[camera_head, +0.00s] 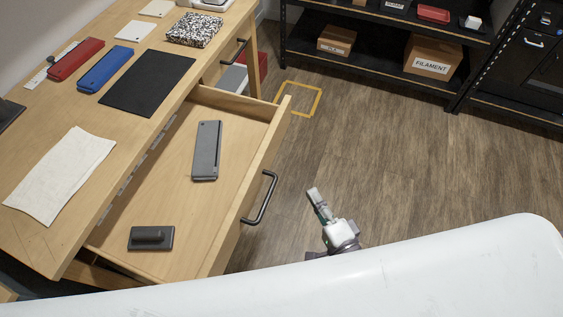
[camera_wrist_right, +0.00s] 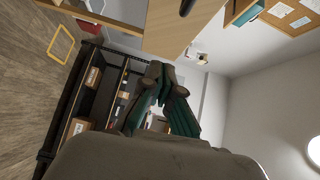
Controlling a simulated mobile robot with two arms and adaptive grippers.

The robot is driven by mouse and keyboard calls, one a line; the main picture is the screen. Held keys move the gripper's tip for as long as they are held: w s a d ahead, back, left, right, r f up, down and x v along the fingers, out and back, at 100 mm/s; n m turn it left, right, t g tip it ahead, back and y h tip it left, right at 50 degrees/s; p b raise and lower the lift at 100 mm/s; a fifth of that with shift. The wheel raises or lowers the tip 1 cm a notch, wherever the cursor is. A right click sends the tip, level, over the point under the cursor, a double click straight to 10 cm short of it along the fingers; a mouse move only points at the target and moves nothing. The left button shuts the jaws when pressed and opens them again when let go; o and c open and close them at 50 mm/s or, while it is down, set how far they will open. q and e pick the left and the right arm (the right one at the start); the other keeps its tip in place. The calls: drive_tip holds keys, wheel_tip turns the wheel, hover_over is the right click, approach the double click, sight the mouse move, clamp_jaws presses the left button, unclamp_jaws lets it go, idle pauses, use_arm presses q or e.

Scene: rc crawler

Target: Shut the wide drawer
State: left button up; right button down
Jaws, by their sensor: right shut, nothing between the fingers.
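The wide drawer (camera_head: 178,224) is pulled well out from the wooden desk, with a black bar handle (camera_head: 264,198) on its front. A long grey case (camera_head: 206,151) and a dark block with a raised grip (camera_head: 151,238) lie inside it. My right gripper (camera_head: 316,196) is shut and empty, out in front of the drawer, to the right of the handle and apart from it. In the right wrist view its closed fingers (camera_wrist_right: 160,74) show below the pale wooden drawer front (camera_wrist_right: 172,28). My left gripper is not in view.
The desk top (camera_head: 152,122) holds a black mat (camera_head: 147,83), a white cloth (camera_head: 60,174), and red and blue cases. A yellow floor outline (camera_head: 318,101) lies beyond the drawer. Black shelves with boxes (camera_head: 432,58) stand at the back. The wooden floor to the right is clear.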

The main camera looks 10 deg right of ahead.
drive_tip(key=r, duration=0.1)
drive_tip(key=p, duration=0.1)
approach(274, 147)
drive_tip(key=w+d, duration=0.2)
drive_tip(key=w, duration=0.1)
drive_tip(key=w+a, duration=0.2)
drive_tip(key=shift+w+a+p, duration=0.3)
drive_tip(key=shift+p, duration=0.05)
drive_tip(key=shift+w+a, duration=0.25)
drive_tip(key=shift+a, duration=0.2)
